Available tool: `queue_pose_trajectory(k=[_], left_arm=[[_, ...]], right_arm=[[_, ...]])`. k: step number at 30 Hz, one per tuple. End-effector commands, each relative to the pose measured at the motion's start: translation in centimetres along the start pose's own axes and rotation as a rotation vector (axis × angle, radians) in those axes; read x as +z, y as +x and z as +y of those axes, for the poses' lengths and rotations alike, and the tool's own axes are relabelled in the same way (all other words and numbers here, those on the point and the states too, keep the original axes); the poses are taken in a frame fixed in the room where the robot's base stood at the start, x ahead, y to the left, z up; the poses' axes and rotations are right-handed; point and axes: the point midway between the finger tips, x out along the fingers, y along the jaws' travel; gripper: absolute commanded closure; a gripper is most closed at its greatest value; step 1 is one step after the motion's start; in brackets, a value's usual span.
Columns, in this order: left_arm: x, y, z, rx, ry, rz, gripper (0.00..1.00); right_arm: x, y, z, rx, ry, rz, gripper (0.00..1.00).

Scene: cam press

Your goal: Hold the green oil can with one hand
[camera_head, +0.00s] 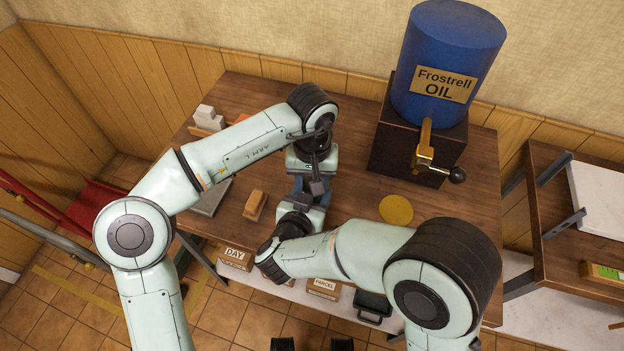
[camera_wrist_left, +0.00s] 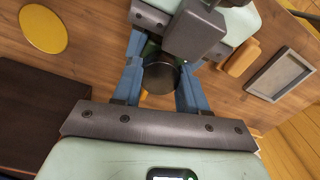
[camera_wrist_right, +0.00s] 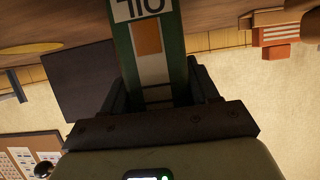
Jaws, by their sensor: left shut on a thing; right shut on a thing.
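The green oil can (camera_wrist_right: 175,25) shows in the right wrist view, with a white and orange label and the upside-down letters "OIL". My right gripper (camera_wrist_right: 158,95) is shut on it, one finger on each side. In the left wrist view my left gripper (camera_wrist_left: 160,70) has its blue fingers shut around a dark round end (camera_wrist_left: 160,80), seemingly of the same can. The two grippers are close together. In the head view my left gripper (camera_head: 304,190) and my right gripper meet above the table, and the can is almost wholly hidden between them.
A blue oil drum (camera_head: 450,60) marked "Frostrell OIL" stands on a dark box (camera_head: 395,150) with a brass tap (camera_head: 425,155). A yellow disc (camera_head: 396,209) lies on the wooden table (camera_head: 465,215). A wooden block (camera_head: 255,205) and grey tray (camera_head: 212,197) lie left.

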Motion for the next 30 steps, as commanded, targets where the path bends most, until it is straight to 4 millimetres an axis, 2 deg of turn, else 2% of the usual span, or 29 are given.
queue_pose_trajectory(k=[3,6,16,17,19,26,30], left_arm=[[0.0,-0.1,0.0,0.000,-0.198,0.002,0.94],[0.0,-0.1,0.0,-0.001,-0.311,0.002,0.94],[0.0,-0.1,0.0,0.000,-0.358,0.001,0.94],[0.0,-0.1,0.0,0.000,-0.358,0.001,0.54],[0.0,-0.1,0.0,0.000,-0.357,0.001,0.32],[0.0,0.0,-0.1,-0.003,-0.357,0.000,0.32],[-0.1,-1.2,-0.1,-0.002,-0.357,0.001,0.32]], right_arm=[[-0.1,0.0,0.0,0.001,0.001,0.001,1.00],[-0.1,0.0,0.0,0.001,0.001,0.001,1.00],[-0.1,0.0,0.0,0.001,0.001,0.001,1.00],[-0.1,0.0,0.0,0.001,0.001,0.001,1.00],[-0.1,0.0,0.0,0.001,0.001,0.001,1.00],[-0.1,0.1,0.1,0.004,0.002,0.001,1.00],[-0.1,0.1,0.1,0.004,0.002,0.002,1.00]])
